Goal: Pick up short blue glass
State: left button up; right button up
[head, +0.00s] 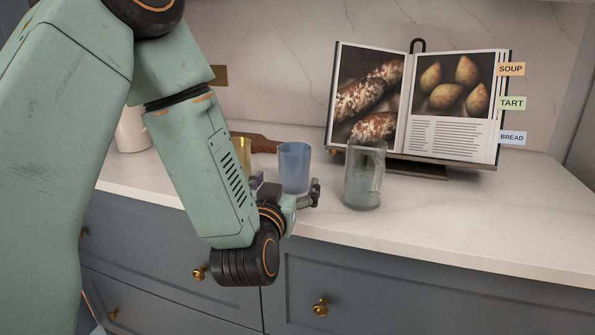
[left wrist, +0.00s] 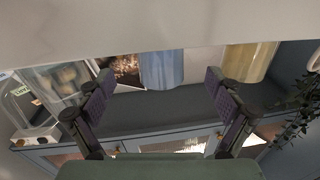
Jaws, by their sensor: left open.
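The short blue glass (head: 294,163) stands upright on the white counter, in the middle of the head view. In the left wrist view the blue glass (left wrist: 161,70) shows upside down between the two finger pads, a little beyond them. My left gripper (head: 287,184) is open and empty at the counter's front edge, just in front of the blue glass, with one finger to each side. I see no contact with the glass. The left gripper (left wrist: 158,82) also shows open in the left wrist view. My right gripper is in neither view.
A taller grey clear glass (head: 364,178) stands close to the right, and a yellow glass (head: 243,153) to the left, partly behind my arm. An open cookbook on a stand (head: 410,110) is behind. The counter (head: 480,215) is clear on the right. Drawers are below.

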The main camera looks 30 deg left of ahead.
aim_at(291, 175)
pick_arm(q)
jog(key=x, duration=0.3)
jog(key=b+x, duration=0.1)
jog(key=shift+w+a+f, duration=0.25)
jog(key=shift+a+f, duration=0.1)
jog(key=shift+f, duration=0.05)
jog(key=shift+w+a, duration=0.15)
jog(key=shift+w, duration=0.05)
jog(key=shift+w+d+r, duration=0.15)
jog(key=shift+w+d, duration=0.1)
jog(key=shift+d, duration=0.05)
jog(key=shift+a, duration=0.2)
jog(key=c, duration=0.4)
jog(key=shift+d, duration=0.15)
jog(key=c, duration=1.2)
jog(key=shift+o, duration=0.2)
jog(key=shift+w, duration=0.1)
